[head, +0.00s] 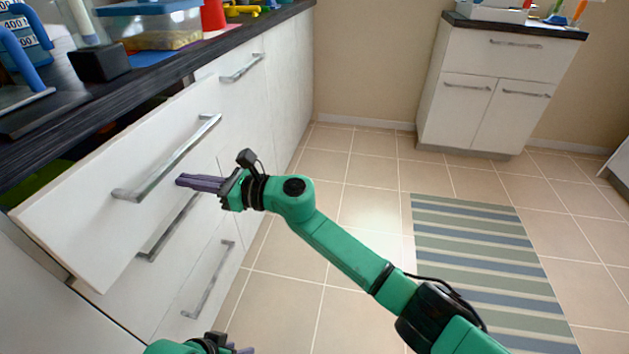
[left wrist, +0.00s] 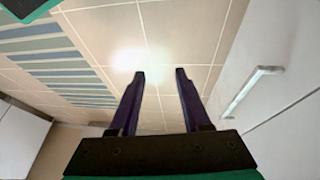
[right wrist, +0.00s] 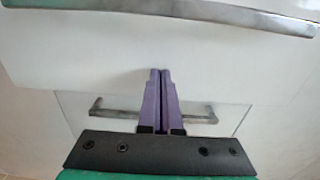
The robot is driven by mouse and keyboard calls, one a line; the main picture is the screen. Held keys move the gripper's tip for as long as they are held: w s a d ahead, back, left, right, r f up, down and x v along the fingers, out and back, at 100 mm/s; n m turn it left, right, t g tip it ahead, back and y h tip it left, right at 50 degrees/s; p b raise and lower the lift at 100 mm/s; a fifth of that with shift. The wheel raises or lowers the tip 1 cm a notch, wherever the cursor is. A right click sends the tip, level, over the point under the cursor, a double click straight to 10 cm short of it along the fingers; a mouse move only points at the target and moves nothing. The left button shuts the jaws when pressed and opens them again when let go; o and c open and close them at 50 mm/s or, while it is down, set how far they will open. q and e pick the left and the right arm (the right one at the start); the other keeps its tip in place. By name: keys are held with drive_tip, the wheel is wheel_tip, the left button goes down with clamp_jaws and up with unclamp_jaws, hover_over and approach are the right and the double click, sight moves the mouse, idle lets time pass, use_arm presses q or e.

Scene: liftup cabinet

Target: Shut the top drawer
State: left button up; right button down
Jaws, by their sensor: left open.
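The top drawer (head: 85,215) is pulled out from the cabinet under the dark counter, at the left of the head view. Its white front carries a long metal handle (head: 166,160), and its inside shows only partly below the counter. My right gripper (head: 180,181) points at this front, just beside the handle. In the right wrist view its fingers (right wrist: 161,72) are together with nothing between them, below the handle (right wrist: 170,10); contact with the front is unclear. My left gripper (head: 246,349) is at the bottom edge of the head view. Its fingers (left wrist: 160,78) are open and empty above the floor.
Lower drawers with handles (head: 170,228) sit beneath the top drawer. The counter (head: 60,112) holds a box (head: 150,25), a black block (head: 99,63) and other items. A second cabinet (head: 495,85) stands at the back right. The tiled floor and striped rug (head: 480,260) are clear.

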sight(182, 194)
drive_tip(key=b+x, duration=0.2)
drive_tip(key=x, duration=0.1)
drive_tip(key=shift+a+f, duration=0.1)
drive_tip(key=shift+a, duration=0.05)
use_arm(q)
drive_tip(key=w+d+f+t+h, duration=0.2)
drive_tip(key=d+f+t, duration=0.1)
drive_tip(key=d, duration=0.3)
drive_tip(key=shift+w+d+f+t+h+b, duration=0.2)
drive_tip(key=shift+w+f+t+h+b, duration=0.1)
drive_tip(key=shift+w+b, duration=0.05)
use_arm(e)
drive_tip(key=shift+a, duration=0.25)
use_arm(q)
drive_tip(key=shift+f, duration=0.1)
use_arm(e)
drive_tip(key=shift+w, duration=0.1)
